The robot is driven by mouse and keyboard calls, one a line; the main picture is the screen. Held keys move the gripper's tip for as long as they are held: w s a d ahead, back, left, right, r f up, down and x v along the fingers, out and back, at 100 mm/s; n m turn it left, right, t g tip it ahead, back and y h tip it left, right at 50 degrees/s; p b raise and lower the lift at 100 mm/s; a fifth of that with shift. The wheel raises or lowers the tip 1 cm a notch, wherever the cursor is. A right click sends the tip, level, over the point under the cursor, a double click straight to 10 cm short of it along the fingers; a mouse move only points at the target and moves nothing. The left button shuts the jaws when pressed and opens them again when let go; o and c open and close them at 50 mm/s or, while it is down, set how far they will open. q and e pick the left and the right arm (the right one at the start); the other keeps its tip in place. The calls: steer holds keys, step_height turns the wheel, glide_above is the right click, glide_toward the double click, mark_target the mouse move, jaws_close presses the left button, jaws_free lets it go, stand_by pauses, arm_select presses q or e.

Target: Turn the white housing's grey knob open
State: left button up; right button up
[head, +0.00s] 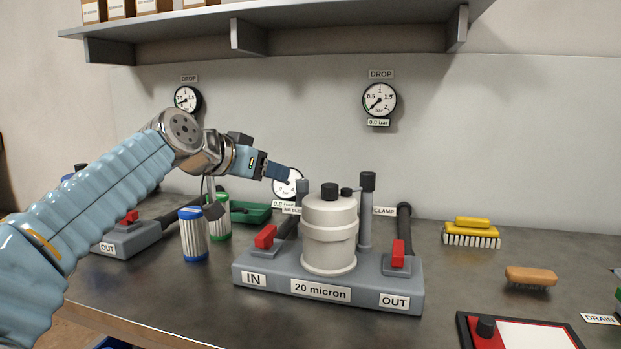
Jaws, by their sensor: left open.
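The white housing (329,238) stands upright on a grey base marked 20 micron (320,291). A dark knob (330,191) sits on its lid, and a smaller dark knob (346,191) shows just right of it against a post. Both look near black, so I cannot tell which is the grey one. My left gripper (276,172) is open and empty, up and left of the housing, its tip apart from both knobs. It partly covers a gauge behind. My right gripper is not in view.
Red-handled valves (265,236) and (397,252) flank the housing. A capped post (367,210) stands close behind. Blue (193,236) and green-ended (221,228) cartridges stand left. A yellow brush (471,233) and an orange brush (531,276) lie right, with free bench between.

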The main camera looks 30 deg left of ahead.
mark_target(301, 181)
arm_select(q)
steer(key=p+x, duration=0.2)
steer(key=x, duration=1)
steer(key=shift+w+f, duration=0.15)
steer(key=shift+w, duration=0.25)
steer(key=c, duration=1)
